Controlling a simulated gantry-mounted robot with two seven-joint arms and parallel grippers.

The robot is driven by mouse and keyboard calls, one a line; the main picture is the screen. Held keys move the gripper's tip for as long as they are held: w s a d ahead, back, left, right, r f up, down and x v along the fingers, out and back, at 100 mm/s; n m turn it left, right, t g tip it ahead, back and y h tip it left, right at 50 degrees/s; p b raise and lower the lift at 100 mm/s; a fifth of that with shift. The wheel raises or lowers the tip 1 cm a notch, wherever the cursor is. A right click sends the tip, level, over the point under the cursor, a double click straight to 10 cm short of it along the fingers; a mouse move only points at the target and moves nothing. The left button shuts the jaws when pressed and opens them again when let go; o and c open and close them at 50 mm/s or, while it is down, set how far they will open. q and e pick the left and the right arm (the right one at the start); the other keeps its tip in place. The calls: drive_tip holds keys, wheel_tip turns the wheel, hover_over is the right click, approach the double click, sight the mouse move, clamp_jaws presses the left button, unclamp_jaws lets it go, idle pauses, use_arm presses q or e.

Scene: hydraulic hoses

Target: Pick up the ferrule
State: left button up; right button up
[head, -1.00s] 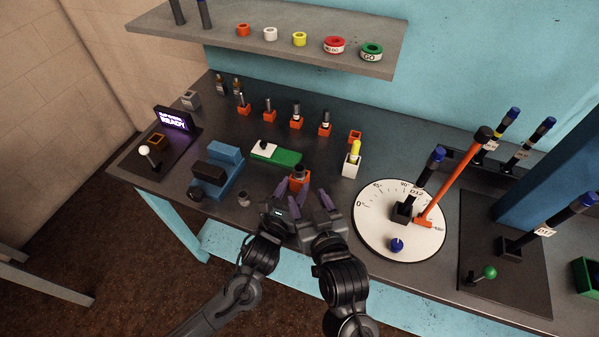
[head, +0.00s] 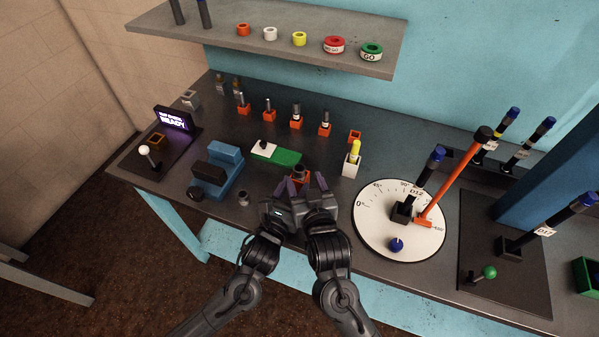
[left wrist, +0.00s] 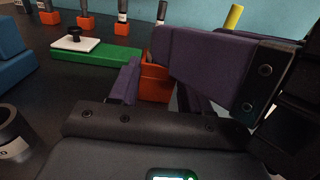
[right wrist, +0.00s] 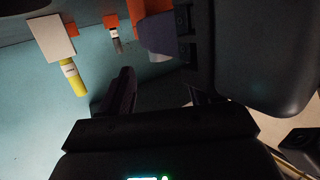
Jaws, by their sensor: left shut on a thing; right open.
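An orange block (head: 301,181) with a dark round top (head: 299,170) stands near the table's front edge. My left gripper (head: 293,188) is at it, its purple fingers closed in on the block. In the left wrist view the orange block (left wrist: 154,84) shows between the fingers, partly hidden by the near one. My right gripper (head: 315,188) is open, close beside the left one. A small grey hollow cylinder (head: 243,198) stands apart to the left; it also shows in the left wrist view (left wrist: 12,135). I cannot tell for certain which part is the ferrule.
A green block with a white top (head: 277,153) and a blue vise (head: 217,170) stand to the left. A white block with a yellow pen (head: 352,164) and a round dial plate (head: 372,228) are to the right. Several orange holders (head: 296,122) stand behind.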

sight(298, 165)
drive_tip(key=shift+x, duration=1.95)
drive_tip(key=shift+r, duration=0.1)
drive_tip(key=c, duration=1.1)
drive_tip(key=shift+r, duration=0.1)
drive_tip(key=shift+c, duration=0.2)
wheel_tip(298, 165, up, 10)
drive_tip(key=shift+f, duration=0.1)
use_arm(q)
drive_tip(key=o, duration=1.1)
